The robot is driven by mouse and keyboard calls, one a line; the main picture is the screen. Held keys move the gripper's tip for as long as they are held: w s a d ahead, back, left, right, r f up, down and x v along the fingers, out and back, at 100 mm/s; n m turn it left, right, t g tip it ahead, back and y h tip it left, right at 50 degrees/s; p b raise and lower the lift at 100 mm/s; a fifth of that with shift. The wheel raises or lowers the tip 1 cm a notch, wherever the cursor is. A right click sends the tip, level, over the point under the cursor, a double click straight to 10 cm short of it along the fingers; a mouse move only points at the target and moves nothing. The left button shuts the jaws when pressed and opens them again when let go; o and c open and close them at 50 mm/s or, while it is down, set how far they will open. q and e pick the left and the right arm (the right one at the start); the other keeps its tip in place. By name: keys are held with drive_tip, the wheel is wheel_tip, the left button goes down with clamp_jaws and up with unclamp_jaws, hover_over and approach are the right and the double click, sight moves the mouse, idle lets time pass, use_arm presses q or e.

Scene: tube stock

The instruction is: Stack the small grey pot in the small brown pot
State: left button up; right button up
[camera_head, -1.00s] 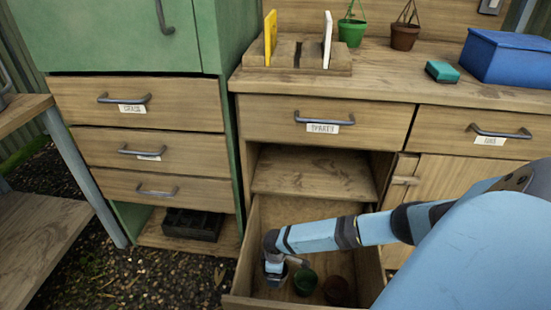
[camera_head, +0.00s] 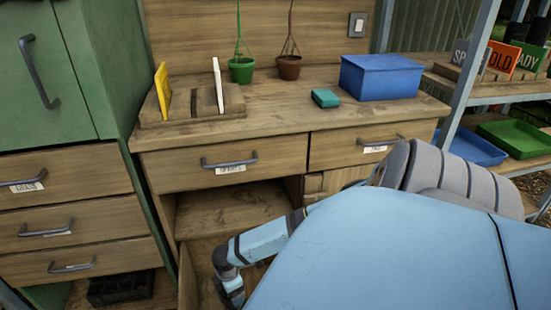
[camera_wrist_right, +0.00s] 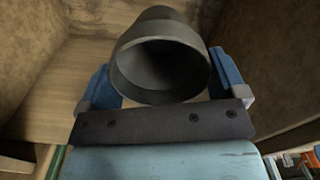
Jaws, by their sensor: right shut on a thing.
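My right gripper (camera_wrist_right: 162,80) is shut on the small grey pot (camera_wrist_right: 160,68). In the right wrist view the dark grey pot sits between the two blue fingers, its round open mouth facing the camera. In the head view my right arm reaches down into the open lower compartment of the bench, with its wrist (camera_head: 230,290) near the bottom edge; the held pot cannot be made out there. The small brown pot inside the drawer is not visible now. Another brown pot (camera_head: 289,68) with a hanger stands on the bench top. My left gripper is not in view.
The bench (camera_head: 290,108) carries a green hanging pot (camera_head: 241,71), a blue box (camera_head: 382,78), a teal block (camera_head: 325,98) and a slotted wooden stand (camera_head: 190,108). A green cabinet (camera_head: 100,60) stands left; shelves with trays (camera_head: 515,138) stand right.

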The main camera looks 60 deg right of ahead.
drive_tip(key=s+d+r+n+p, duration=0.1)
drive_tip(key=s+d+r+n, duration=0.1)
drive_tip(key=s+d+n, duration=0.4)
drive_tip(key=s+d+r+n+p, duration=0.1)
drive_tip(key=s+d+r+n, duration=0.25)
drive_tip(key=s+n, duration=0.4)
use_arm(q)
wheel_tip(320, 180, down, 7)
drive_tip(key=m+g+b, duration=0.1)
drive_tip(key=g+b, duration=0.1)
drive_tip(key=b, duration=0.6)
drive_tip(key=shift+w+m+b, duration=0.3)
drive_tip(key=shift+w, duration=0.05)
use_arm(e)
wheel_tip(320, 180, down, 21)
drive_tip(key=shift+w+d+r+n, duration=0.15)
drive_tip(key=shift+w+d+n, duration=0.1)
drive_tip(key=shift+w+n, duration=0.15)
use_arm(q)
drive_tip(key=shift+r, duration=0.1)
use_arm(e)
drive_tip(key=shift+f+b, duration=0.35)
drive_tip(key=shift+f, duration=0.1)
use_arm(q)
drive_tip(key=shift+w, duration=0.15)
use_arm(e)
drive_tip(key=o, duration=0.6)
